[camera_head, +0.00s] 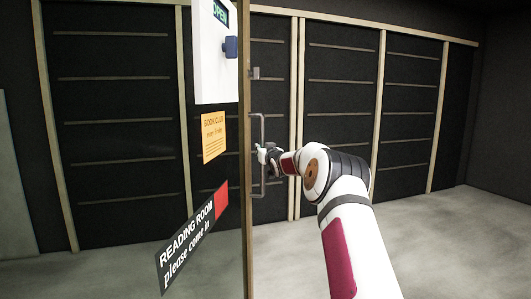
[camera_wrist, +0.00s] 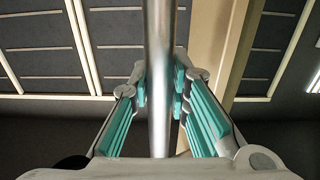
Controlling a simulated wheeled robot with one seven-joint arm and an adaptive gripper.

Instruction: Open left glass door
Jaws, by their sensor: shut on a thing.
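The glass door (camera_head: 218,165) stands at the left of the head view, seen at a steep angle, with signs on its pane and a narrow wooden edge (camera_head: 245,130). A grey metal pull handle (camera_head: 263,180) sticks out to the right of that edge. My gripper (camera_head: 263,153) is at the middle height of the handle. In the wrist view, the vertical handle bar (camera_wrist: 160,30) runs between the teal finger pads of my gripper (camera_wrist: 160,82), which is shut on it. The door's hinge side and any second door are not clear to see.
Dark panelled walls (camera_head: 342,110) with pale wooden posts (camera_head: 377,110) stand behind the door. The grey floor (camera_head: 440,240) is bare at the right. A white box (camera_head: 212,60) with an open sign and a blue knob is at the upper part of the door.

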